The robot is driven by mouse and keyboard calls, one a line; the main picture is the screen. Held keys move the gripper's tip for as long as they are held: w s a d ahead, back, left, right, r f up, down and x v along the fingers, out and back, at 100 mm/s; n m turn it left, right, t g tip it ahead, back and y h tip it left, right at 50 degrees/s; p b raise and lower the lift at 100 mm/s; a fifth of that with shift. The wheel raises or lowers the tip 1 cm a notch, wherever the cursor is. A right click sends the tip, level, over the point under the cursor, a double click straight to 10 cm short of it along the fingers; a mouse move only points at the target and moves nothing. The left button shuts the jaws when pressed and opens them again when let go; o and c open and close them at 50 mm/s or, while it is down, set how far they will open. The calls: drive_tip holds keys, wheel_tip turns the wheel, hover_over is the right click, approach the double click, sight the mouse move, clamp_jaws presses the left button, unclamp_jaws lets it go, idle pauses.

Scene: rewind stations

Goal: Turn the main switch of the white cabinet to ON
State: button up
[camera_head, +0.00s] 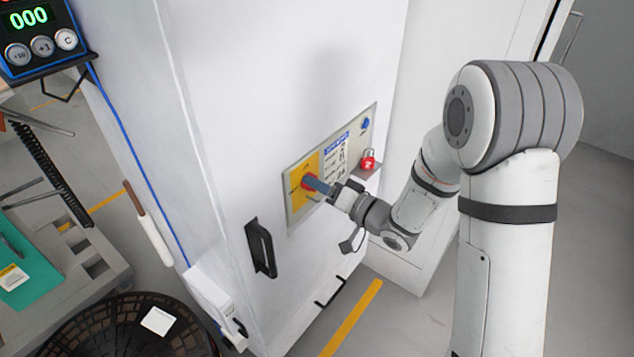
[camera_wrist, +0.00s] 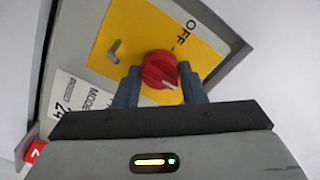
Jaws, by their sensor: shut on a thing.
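The white cabinet (camera_head: 285,85) fills the middle of the head view. Its grey panel carries a yellow plate (camera_head: 296,176) with the red main switch knob (camera_head: 308,182). No ON label is readable. My gripper (camera_head: 320,187) reaches in from the right; in the wrist view its fingers (camera_wrist: 162,88) are shut on the knob, one on each side. The fingers hide part of its rim.
A black handle (camera_head: 261,249) is on the door at lower left. A black round basket (camera_head: 120,325) and a workbench (camera_head: 75,255) stand left; grey floor is clear at right.

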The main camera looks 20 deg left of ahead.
drive_tip(key=shift+w+r, duration=0.1)
drive_tip(key=shift+w, duration=0.05)
idle(0.3)
drive_tip(key=o, duration=1)
drive_tip(key=shift+d, duration=0.1)
drive_tip(key=v, duration=0.7)
drive_tip(key=shift+s+d, duration=0.2)
drive_tip(key=shift+d, duration=0.15)
drive_tip(key=shift+w, duration=0.1)
